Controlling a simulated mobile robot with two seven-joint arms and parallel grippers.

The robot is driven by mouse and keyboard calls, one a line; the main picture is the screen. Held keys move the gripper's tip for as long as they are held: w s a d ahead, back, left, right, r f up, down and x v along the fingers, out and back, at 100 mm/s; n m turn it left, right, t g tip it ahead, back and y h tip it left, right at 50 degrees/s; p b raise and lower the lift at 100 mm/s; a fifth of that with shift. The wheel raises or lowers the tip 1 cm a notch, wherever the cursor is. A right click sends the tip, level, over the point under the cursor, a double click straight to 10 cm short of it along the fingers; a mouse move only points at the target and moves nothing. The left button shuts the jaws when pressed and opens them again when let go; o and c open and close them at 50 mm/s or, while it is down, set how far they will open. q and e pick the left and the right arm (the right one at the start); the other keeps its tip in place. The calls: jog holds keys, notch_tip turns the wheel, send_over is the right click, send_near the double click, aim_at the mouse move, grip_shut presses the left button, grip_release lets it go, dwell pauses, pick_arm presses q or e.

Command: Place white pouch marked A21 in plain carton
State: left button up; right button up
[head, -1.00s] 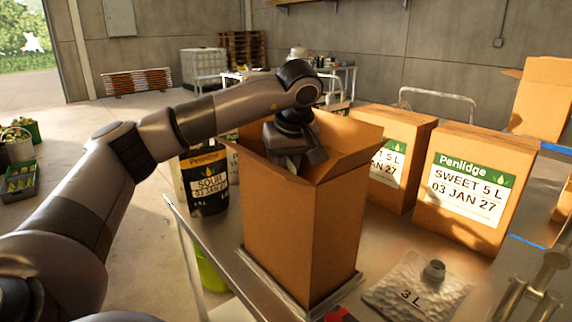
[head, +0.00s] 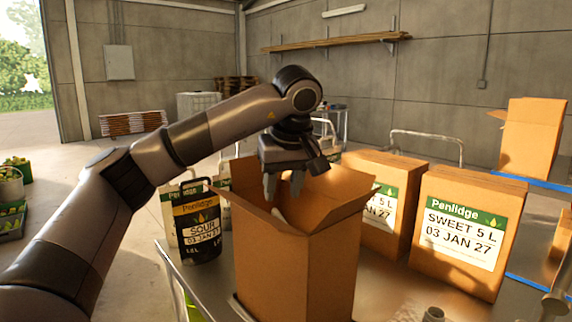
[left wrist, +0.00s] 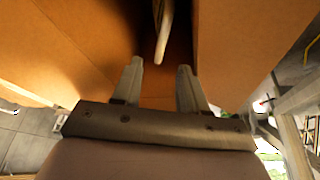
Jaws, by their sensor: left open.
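The plain carton (head: 295,268) stands upright on the metal table with its top flaps open. A pale, narrow edge of something, likely the white pouch (head: 279,218), shows inside its mouth. The same pale edge (left wrist: 165,32) stands between the carton walls in the left wrist view. No A21 mark can be read, and most of it is hidden. My left gripper (head: 284,190) is open and empty, pointing down over the carton's mouth. In the left wrist view its fingertips (left wrist: 160,68) are apart, with the pale edge beyond them. My right gripper is not in view.
Two closed Penlidge cartons (head: 461,235) stand to the right, labelled SWEET 5 L where readable. A dark SOUR pouch (head: 199,228) stands left of the plain carton. A grey spout (head: 433,314) shows at the bottom edge. An open brown carton (head: 532,142) is far right.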

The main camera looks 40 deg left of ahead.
pick_arm(q)
jog(key=shift+v, duration=2.8)
jog(key=shift+s+f, duration=0.1)
